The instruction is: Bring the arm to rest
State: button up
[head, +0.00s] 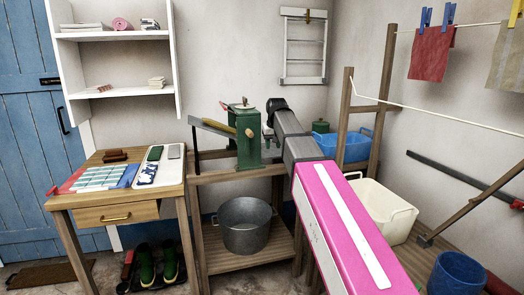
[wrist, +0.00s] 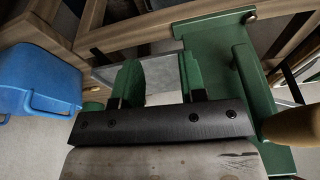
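My arm (head: 345,230), pink with a white stripe, reaches from the lower right toward the back and ends in a dark wrist (head: 277,105) beside a green machine (head: 248,140). The fingers cannot be made out in the head view. In the wrist view, my gripper (wrist: 160,82) has two green fingers standing apart, with nothing held between them. The green machine (wrist: 235,85) fills the right side there, close to the fingers; I cannot tell if they touch. Its wooden handle (wrist: 292,128) shows at the right edge.
A blue tub (head: 355,147) stands behind my arm and also shows in the wrist view (wrist: 38,80). A metal tub (head: 246,226) sits on the shelf below the machine. A wooden table (head: 120,200) is left. A white basin (head: 382,212) and a clothesline (head: 450,119) are right.

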jog(key=s+d+f+g, duration=0.1)
jog(key=s+d+f, duration=0.25)
jog(key=f, duration=0.45)
jog(key=s+d+f+m, duration=0.1)
jog(key=s+d+f, duration=0.1)
jog(key=s+f, duration=0.35)
jog(key=s+d+f+g, duration=0.1)
jog(key=s+d+f, duration=0.15)
jog(key=f, duration=0.65)
jog(key=s+d+f, duration=0.3)
jog(key=s+f, duration=0.4)
jog(key=s, duration=0.1)
jog(key=s+d+f+m+g, duration=0.1)
jog(key=s+d+f, duration=0.2)
jog(key=s+f, duration=0.5)
jog(key=shift+f+h, duration=0.15)
jog(key=shift+h, duration=0.15)
